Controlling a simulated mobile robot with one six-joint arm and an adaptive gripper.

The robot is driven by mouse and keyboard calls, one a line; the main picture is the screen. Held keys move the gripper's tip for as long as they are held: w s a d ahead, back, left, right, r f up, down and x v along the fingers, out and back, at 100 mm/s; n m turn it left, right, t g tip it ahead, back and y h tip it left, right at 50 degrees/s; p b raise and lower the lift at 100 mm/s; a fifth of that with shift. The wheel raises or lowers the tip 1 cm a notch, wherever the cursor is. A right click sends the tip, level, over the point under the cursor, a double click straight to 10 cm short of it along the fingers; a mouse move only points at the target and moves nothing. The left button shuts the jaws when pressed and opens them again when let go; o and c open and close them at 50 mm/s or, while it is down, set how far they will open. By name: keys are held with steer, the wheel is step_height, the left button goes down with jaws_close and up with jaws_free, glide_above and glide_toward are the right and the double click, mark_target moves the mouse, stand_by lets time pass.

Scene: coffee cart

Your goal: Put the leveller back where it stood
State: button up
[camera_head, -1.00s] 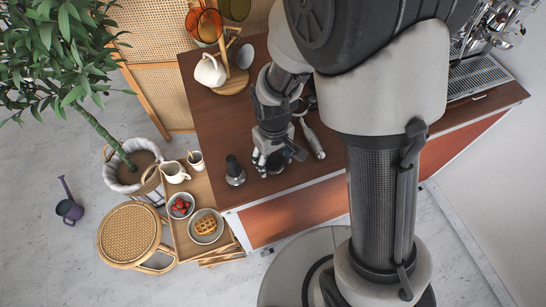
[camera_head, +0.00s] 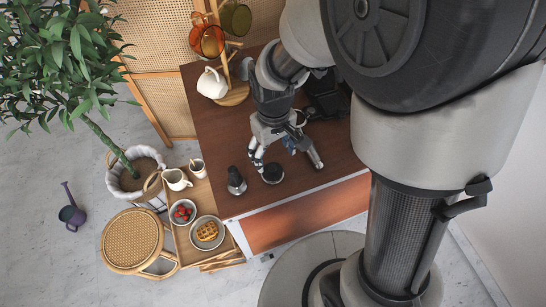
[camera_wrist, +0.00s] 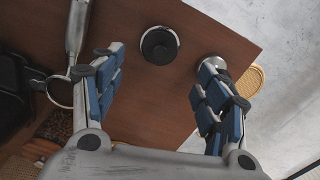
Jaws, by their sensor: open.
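The leveller (camera_head: 272,174), a low round black disc with a silver rim, sits flat on the brown counter near its front edge. In the wrist view the leveller (camera_wrist: 159,45) lies just beyond and between the fingertips, apart from both. My gripper (camera_head: 286,157) is wide open and empty, its blue-padded fingers spread; it also shows in the wrist view (camera_wrist: 162,75). The tamper (camera_head: 236,181), dark-handled with a silver base, stands left of the leveller; one finger partly hides it in the wrist view.
A portafilter (camera_wrist: 76,30) with a metal handle lies beside my other finger. A mug tree (camera_head: 233,92) and white jug (camera_head: 212,83) stand at the counter's back left. A low tray table (camera_head: 187,231) with bowls is left. Bare counter lies around the leveller.

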steer(key=s+d+r+m+t, duration=0.1)
steer(key=s+d+r, duration=0.15)
steer(key=r, duration=0.45)
steer(key=s+d+r+m+t, duration=0.1)
steer(key=s+d+r+m, duration=0.1)
steer(key=d+r, duration=0.35)
steer(key=s+d+r+m+t, duration=0.2)
steer(key=s+r, duration=0.5)
steer(key=s, duration=0.2)
steer(key=shift+d, duration=0.4)
steer(key=shift+w, duration=0.1)
steer(key=shift+f, duration=0.45)
